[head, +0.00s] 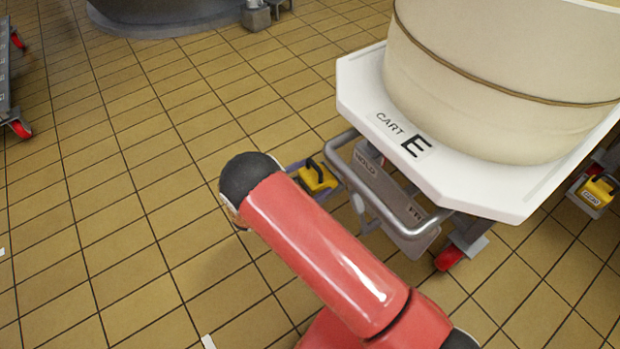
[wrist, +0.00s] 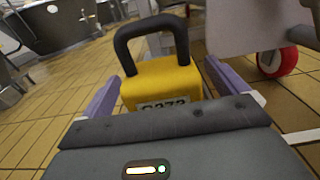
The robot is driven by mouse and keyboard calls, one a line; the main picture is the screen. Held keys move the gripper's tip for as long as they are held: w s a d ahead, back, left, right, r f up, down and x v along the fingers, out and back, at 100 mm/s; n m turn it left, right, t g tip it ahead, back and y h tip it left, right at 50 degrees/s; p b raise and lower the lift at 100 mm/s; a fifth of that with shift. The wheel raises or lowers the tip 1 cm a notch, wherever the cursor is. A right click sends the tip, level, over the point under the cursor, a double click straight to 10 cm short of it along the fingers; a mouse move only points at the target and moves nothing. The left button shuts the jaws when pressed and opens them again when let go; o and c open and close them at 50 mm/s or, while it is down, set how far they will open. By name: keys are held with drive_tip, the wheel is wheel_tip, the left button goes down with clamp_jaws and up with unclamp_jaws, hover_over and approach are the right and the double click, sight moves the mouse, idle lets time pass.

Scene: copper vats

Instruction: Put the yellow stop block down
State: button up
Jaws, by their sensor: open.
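The yellow stop block (head: 317,178) with its black loop handle is left of cart E, near the cart's front rail, in the head view. In the wrist view the yellow stop block (wrist: 162,86) is upright, with a partly hidden label on its near face. My gripper (wrist: 160,76) is open, with one purple finger on each side of the block. In the head view my gripper (head: 310,183) is mostly hidden behind my red arm. The block's underside is hidden, so I cannot tell how it rests on the floor.
Cart E (head: 458,184) carries a large cream vat (head: 495,85) and has red wheels (head: 448,259). A second yellow block (head: 597,190) is at the right. A grey cart with red wheels (head: 20,129) is at the far left. Tiled floor (head: 140,180) is clear between them.

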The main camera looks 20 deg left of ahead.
drive_tip(key=shift+r, duration=0.2)
drive_tip(key=v, duration=1.2)
drive_tip(key=shift+a+f, duration=0.1)
